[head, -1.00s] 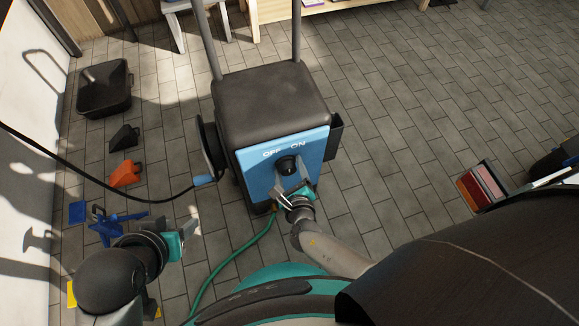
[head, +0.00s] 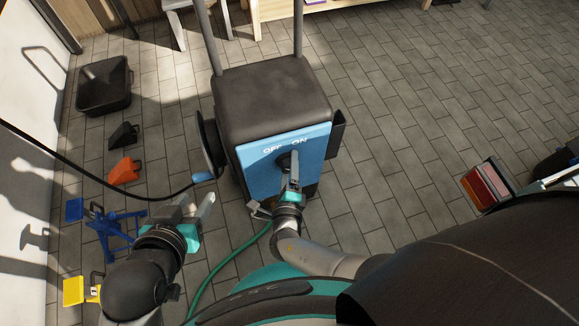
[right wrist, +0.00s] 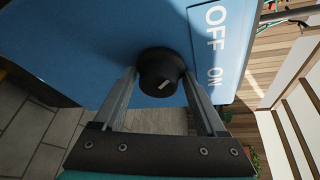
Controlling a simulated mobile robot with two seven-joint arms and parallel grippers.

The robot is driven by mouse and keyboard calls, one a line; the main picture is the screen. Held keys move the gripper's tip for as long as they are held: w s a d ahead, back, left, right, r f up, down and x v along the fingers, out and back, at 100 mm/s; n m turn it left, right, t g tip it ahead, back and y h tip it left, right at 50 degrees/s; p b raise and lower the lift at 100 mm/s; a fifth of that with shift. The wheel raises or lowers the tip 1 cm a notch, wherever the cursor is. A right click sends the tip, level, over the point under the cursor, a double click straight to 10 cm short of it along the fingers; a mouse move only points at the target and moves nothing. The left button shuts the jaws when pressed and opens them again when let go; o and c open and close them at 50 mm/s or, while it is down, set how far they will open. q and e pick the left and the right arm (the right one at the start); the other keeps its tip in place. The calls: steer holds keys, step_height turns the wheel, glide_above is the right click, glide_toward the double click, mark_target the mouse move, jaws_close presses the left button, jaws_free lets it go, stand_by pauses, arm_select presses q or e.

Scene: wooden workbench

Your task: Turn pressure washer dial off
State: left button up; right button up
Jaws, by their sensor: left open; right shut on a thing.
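The pressure washer (head: 270,98) stands upright on the floor, with a dark top and a blue front panel (head: 258,178) marked OFF and ON. Its black dial (head: 283,160) is partly hidden by my right gripper (head: 290,172) in the head view. In the right wrist view, the fingers are on either side of the round dial (right wrist: 158,66), shut on it. A pale mark on the dial slants up and right, towards the lettering; I cannot tell which word it points to. My left gripper (head: 198,203) is open and empty, left of the washer.
A green hose (head: 226,262) and a black cable (head: 80,170) run near the washer. A black tub (head: 103,88), an orange piece (head: 124,171) and a blue stand (head: 108,230) lie left. The tiled floor right of the washer is mostly clear.

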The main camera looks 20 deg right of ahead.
arm_select(q)
steer(key=shift+d, duration=0.1)
arm_select(e)
steer(key=shift+s+a+f, duration=0.1)
steer(key=shift+s+f, duration=0.05)
steer(key=shift+f, duration=0.1)
steer(key=o, duration=1.1)
steer(key=shift+c, duration=0.2)
steer(key=shift+o, duration=0.2)
steer(key=shift+r, duration=0.1)
